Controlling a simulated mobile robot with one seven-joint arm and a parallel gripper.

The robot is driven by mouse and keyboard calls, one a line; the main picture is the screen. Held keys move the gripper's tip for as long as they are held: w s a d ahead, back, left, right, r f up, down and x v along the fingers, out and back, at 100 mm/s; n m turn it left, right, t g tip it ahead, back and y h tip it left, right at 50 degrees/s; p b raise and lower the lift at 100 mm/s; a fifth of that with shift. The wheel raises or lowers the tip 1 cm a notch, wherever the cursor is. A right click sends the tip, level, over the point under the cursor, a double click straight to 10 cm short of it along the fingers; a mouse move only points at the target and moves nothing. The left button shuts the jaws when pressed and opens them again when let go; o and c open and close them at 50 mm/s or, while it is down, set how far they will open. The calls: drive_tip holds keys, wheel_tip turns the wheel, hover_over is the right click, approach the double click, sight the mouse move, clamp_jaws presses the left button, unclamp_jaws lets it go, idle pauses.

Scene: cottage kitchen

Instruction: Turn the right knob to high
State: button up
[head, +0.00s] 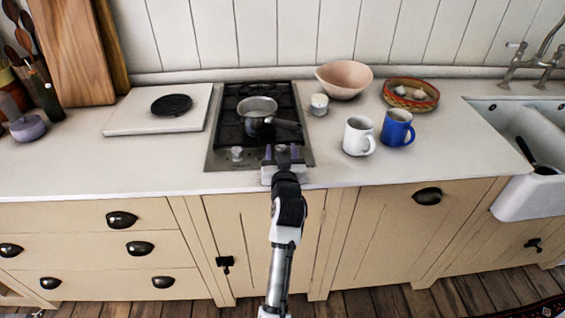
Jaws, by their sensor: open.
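The stove (212,152) is a narrow steel hob with dark grates, set into the white counter. A left knob (237,153) shows at its front left. The right knob (281,149) shows in part at the front right, just beyond my gripper; its setting is too small to read. My gripper (283,158) is open at the front edge of the hob, with its fingers pointing at the right knob, one to each side of it. I cannot tell whether they touch it. A steel saucepan (257,105) stands on the grate behind, its dark handle pointing right and forward.
A white mug (358,136), a blue mug (397,129), a small white jar (319,104), a pink bowl (343,80) and a patterned bowl (410,94) stand right of the hob. A white board (150,125) with a black trivet (171,104) lies left.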

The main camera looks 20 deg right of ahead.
drive_tip(key=b+v, duration=0.4)
drive_tip(key=v, duration=0.9)
drive_tip(key=shift+s, duration=0.2)
